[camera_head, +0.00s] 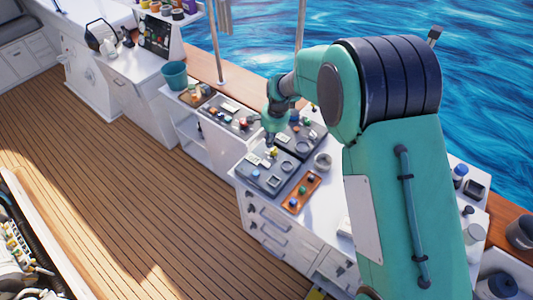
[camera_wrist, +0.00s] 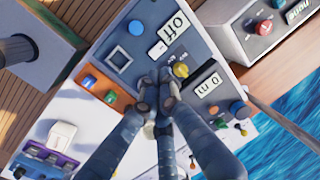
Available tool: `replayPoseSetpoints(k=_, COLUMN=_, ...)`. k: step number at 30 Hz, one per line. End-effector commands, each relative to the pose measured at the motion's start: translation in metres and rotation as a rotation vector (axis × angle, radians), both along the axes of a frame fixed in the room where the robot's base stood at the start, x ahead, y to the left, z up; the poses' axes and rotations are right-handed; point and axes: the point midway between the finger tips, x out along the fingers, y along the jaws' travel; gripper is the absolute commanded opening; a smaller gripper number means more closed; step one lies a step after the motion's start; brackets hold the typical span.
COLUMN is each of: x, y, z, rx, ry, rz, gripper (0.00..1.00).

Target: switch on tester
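A grey panel (camera_wrist: 140,75) in the wrist view carries a white label reading "off" (camera_wrist: 174,27), a square frame (camera_wrist: 119,57) and a blue round knob (camera_wrist: 135,27). I cannot tell for sure that this is the tester. In the head view a grey panel (camera_head: 257,179) lies on the white counter. My gripper (camera_wrist: 158,88) points down at the panel, its fingers drawn together beside a yellow knob (camera_wrist: 181,70). The fingertips hide what is under them; contact is unclear. In the head view my gripper (camera_head: 270,138) is above the panel's back edge.
An orange strip with buttons (camera_wrist: 109,89) adjoins the panel. Another grey panel reading "0 m" (camera_wrist: 208,85) lies beside it, with small knobs. A grey box with a red knob (camera_wrist: 265,27) stands at the upper right. The wooden deck (camera_head: 130,190) is clear.

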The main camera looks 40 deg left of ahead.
Motion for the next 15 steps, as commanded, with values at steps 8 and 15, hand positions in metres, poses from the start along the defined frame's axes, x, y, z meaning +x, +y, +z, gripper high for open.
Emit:
replayPoseSetpoints(k=8, x=0.0, y=0.003, z=-0.018, rx=-0.001, ry=0.001, rz=0.0, gripper=0.0)
replayPoseSetpoints(k=15, x=-0.001, y=0.007, z=-0.05, rx=-0.002, ry=0.002, rz=-0.001, gripper=0.0)
